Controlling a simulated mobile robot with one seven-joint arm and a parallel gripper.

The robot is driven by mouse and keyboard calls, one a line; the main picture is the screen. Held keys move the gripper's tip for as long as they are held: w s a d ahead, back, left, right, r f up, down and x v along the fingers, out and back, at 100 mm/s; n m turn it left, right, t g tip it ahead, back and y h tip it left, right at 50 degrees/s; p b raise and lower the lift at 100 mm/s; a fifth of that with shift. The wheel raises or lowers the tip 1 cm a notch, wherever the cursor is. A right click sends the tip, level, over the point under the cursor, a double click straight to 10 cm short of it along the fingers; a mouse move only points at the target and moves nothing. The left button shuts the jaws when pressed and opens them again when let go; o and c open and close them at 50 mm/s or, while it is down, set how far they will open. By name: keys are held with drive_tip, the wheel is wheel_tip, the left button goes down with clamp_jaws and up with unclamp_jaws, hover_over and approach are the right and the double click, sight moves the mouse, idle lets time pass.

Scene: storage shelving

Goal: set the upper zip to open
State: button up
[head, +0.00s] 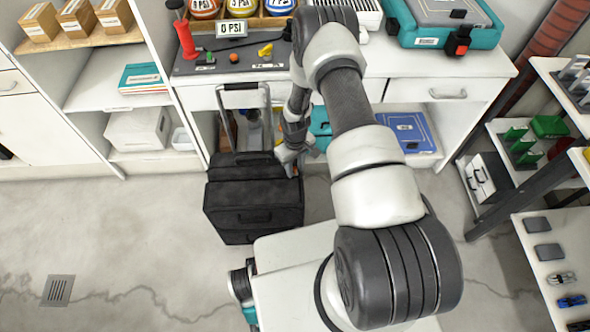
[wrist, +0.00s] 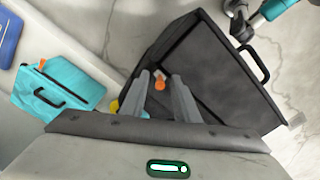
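A black suitcase (head: 253,210) with a raised grey pull handle (head: 243,88) stands on the floor in the head view. Its dark side fills the middle of the wrist view (wrist: 225,75). A small orange tab (wrist: 160,84), perhaps a zip pull, shows at the suitcase's edge. My gripper (wrist: 161,76) is open, its two grey fingers on either side of the tab in the picture; I cannot tell if they touch it. In the head view my gripper (head: 290,158) is at the suitcase's upper right edge. The upper zip's track and setting cannot be made out.
A white workbench (head: 460,65) stands behind the suitcase, with a blue case (head: 410,132) on its lower shelf. A teal bag (wrist: 60,88) lies left in the wrist view. A shelf rack (head: 545,235) is at right. Open floor (head: 130,225) lies left of the suitcase.

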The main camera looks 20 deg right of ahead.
drive_tip(key=shift+f, duration=0.5)
drive_tip(key=shift+c, duration=0.3)
clamp_jaws()
drive_tip(key=shift+a, duration=0.1)
